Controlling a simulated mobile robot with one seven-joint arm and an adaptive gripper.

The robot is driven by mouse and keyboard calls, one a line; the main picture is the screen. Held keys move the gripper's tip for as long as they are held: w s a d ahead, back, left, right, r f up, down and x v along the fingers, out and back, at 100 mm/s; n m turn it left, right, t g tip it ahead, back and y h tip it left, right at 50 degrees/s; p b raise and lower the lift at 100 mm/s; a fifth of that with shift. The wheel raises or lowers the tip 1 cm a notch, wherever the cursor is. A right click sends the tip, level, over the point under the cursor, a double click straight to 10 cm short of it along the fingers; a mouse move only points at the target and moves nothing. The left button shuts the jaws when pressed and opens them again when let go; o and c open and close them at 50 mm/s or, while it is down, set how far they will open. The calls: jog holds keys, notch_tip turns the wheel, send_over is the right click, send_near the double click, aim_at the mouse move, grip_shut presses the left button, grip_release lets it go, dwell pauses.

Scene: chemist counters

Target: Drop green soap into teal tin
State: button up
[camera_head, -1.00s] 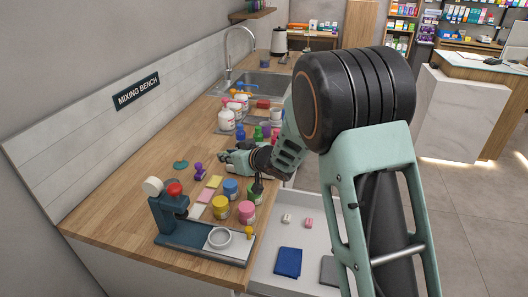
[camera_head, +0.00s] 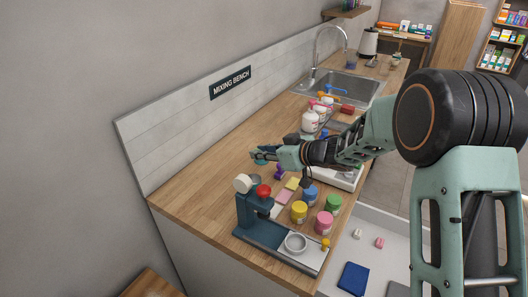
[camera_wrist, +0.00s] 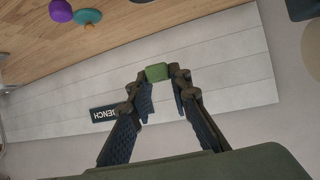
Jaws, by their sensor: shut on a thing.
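My gripper (camera_wrist: 160,75) is shut on the green soap (camera_wrist: 156,72), a small block between its fingertips in the wrist view. In the head view my gripper (camera_head: 266,154) is above the counter, behind the dark teal press; the soap cannot be made out there. I cannot make out a tin that is clearly teal in either view.
A dark teal press (camera_head: 257,225) stands at the counter's near end. Yellow (camera_head: 299,211), blue (camera_head: 310,194), green (camera_head: 333,204) and pink (camera_head: 323,223) tubs stand right of it. An open drawer (camera_head: 400,258) juts out. A wooden surface (camera_head: 150,282) lies low at bottom left.

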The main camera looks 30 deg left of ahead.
notch_tip(320, 180, down, 5)
jog(key=b, duration=0.5)
jog(key=o, duration=0.9)
jog(key=v, duration=1.2)
